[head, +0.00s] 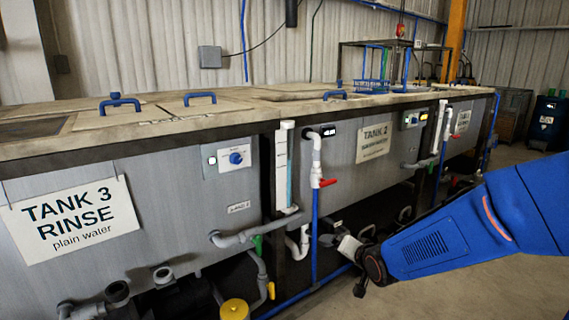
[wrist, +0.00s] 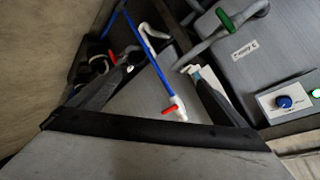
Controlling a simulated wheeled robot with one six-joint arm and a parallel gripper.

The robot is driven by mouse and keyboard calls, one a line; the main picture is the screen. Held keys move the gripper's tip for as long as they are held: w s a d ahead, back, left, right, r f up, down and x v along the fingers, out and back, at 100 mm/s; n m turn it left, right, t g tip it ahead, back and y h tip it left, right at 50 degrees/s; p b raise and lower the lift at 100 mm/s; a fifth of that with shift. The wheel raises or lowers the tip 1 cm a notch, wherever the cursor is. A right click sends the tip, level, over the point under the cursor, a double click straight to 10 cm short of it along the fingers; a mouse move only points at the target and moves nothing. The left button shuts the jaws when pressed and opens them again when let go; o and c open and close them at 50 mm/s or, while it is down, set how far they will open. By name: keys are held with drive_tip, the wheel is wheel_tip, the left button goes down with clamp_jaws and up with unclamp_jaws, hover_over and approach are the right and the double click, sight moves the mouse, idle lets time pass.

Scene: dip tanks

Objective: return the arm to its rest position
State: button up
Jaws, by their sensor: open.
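My blue arm (head: 450,235) reaches in from the right in the head view, low in front of the tanks. Its dark wrist end is near the pipes below tank 2; the fingers are hard to make out there. In the wrist view my gripper (wrist: 163,70) shows two dark fingers spread wide apart, with nothing held between them. A red valve handle (wrist: 172,110) on a white and blue pipe shows beyond the gap; whether the fingers touch the pipe cannot be told. The same red handle (head: 328,182) shows above and left of my wrist in the head view.
The tank 3 front (head: 190,190) and tank 2 front (head: 340,165) stand along the left and middle. A green valve handle (wrist: 243,15) and a blue knob (wrist: 284,102) are at the wrist view's right. A yellow cap (head: 235,309) is low in front. Open floor (head: 440,290) lies at right.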

drive_tip(key=s+d+r+n+g+h, duration=0.1)
drive_tip(key=s+d+r+n+g, duration=0.1)
drive_tip(key=s, duration=0.9)
drive_tip(key=s+d+r+n+g, duration=0.1)
drive_tip(key=s+d, duration=0.4)
drive_tip(key=s, duration=0.6)
drive_tip(key=s+d+r+n+g+h, duration=0.1)
drive_tip(key=s+d+r+n+g, duration=0.1)
drive_tip(key=s, duration=0.8)
wheel_tip(320, 180, up, 2)
drive_tip(key=shift+s+d+r+n+g+h, duration=0.1)
drive_tip(key=shift+s+d+n+g+h, duration=0.25)
drive_tip(key=shift+d+g, duration=0.6)
